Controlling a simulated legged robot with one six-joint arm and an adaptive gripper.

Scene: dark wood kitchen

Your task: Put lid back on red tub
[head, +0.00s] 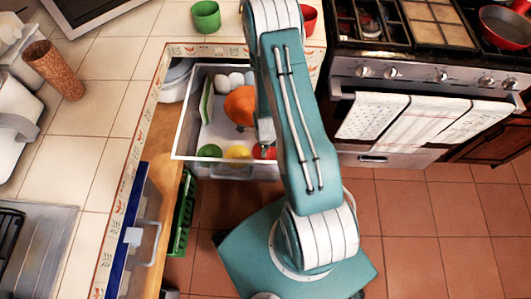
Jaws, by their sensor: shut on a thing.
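A red tub (309,20) stands on the tiled counter at the top, partly hidden behind my arm. I cannot see whether its top is covered. No lid can be clearly made out.
The open white drawer (178,137) holds eggs, an orange round thing (241,105), a green one and a yellow one. A green cup (206,17) stands left of my arm. The stove (440,75) with hanging towels is at right. Tiled floor lies open at lower right.

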